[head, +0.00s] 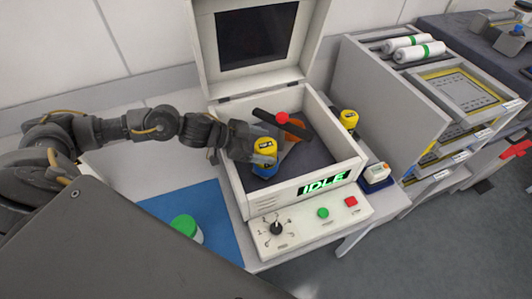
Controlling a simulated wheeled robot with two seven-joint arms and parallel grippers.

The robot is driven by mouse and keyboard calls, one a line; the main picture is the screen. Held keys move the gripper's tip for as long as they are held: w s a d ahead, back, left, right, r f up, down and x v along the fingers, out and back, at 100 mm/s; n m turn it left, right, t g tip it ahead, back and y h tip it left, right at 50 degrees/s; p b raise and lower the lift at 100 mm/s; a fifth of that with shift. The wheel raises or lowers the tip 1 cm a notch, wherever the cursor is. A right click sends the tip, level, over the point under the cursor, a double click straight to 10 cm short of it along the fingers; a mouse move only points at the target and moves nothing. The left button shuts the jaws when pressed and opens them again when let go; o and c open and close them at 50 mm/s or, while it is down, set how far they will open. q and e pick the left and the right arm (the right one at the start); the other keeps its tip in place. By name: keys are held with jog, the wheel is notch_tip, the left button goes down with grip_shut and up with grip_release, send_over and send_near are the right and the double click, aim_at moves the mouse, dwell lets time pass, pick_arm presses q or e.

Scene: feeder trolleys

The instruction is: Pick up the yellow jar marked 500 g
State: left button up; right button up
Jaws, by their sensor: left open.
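A yellow-topped jar (264,146) with a dark label stands inside the open box of the machine, near its left wall. Something blue shows just below it. A second yellow jar (349,118) with a dark label stands outside the box, by its right rear side. Both labels are too small to read. My left gripper (262,156) reaches over the left wall of the box, with its open fingers at the first jar. I cannot tell whether they touch it. My right gripper is not in view.
The machine (310,187) has its lid (257,40) raised and its display reads IDLE. A black bar with a red knob (282,118) and an orange item (296,131) are in the box. A shelf unit (390,95) stands right.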

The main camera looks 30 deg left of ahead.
pick_arm(q)
jog(key=shift+w+d+f, duration=0.25)
jog(key=shift+w+d, duration=0.05)
jog(key=shift+d, duration=0.15)
jog(key=c, duration=1.5)
jog(key=shift+r, duration=0.1)
jog(key=shift+r, duration=0.55)
jog(key=s+d+r, duration=0.1)
jog(key=d+r, duration=0.3)
jog(key=s+d+r+p, duration=0.1)
jog(key=d+r, duration=0.2)
jog(key=d, duration=0.2)
jog(key=s+d+r+p, duration=0.1)
jog(key=d+r, duration=0.3)
jog(key=shift+d+r, duration=0.35)
